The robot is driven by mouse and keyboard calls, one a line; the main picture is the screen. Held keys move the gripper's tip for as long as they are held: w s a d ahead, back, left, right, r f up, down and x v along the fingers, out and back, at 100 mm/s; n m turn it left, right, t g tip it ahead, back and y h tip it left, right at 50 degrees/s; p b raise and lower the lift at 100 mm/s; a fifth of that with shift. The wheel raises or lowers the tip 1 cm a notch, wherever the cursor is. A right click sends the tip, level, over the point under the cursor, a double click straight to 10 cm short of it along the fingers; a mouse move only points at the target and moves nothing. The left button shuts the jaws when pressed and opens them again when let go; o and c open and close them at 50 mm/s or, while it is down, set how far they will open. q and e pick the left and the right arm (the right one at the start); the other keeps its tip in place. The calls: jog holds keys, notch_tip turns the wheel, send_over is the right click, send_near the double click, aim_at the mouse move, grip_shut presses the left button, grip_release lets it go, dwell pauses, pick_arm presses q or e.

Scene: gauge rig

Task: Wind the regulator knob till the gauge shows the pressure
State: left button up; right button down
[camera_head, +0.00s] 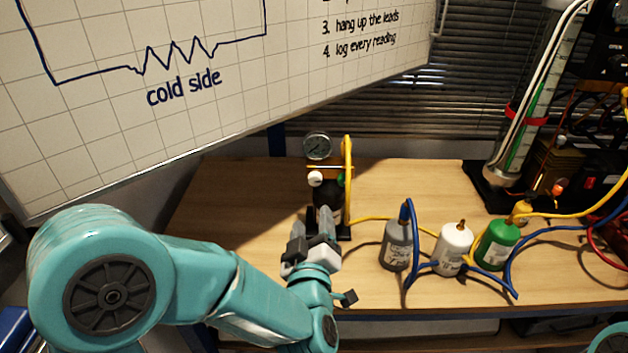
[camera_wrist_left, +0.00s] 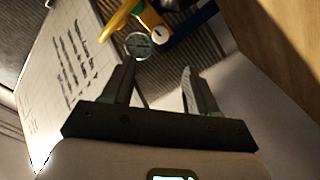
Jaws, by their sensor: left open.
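The round gauge (camera_head: 317,146) stands at the top of a small rig on the bench, with a pale dial too small to read. It also shows in the left wrist view (camera_wrist_left: 138,45), beyond the fingers. A white round knob (camera_head: 315,179) sits below the gauge, and a white round part shows beside the gauge in the wrist view (camera_wrist_left: 160,33). My left gripper (camera_head: 322,222) is in front of the rig's lower part and hides some of it. In the wrist view its fingers (camera_wrist_left: 158,70) are apart with nothing between them. My right gripper is out of view.
Grey, white and green bottles (camera_head: 452,249) with blue and yellow hoses stand right of the rig. A tall glass tube stand (camera_head: 520,130) is farther right. A whiteboard (camera_head: 120,120) hangs at upper left. The wooden bench (camera_head: 225,200) is clear left of the rig.

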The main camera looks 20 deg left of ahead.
aim_at(314, 181)
pick_arm(q)
jog(key=p+x, duration=0.2)
jog(key=x, duration=1.1)
jog(key=shift+w+f, duration=0.1)
jog(key=c, duration=1)
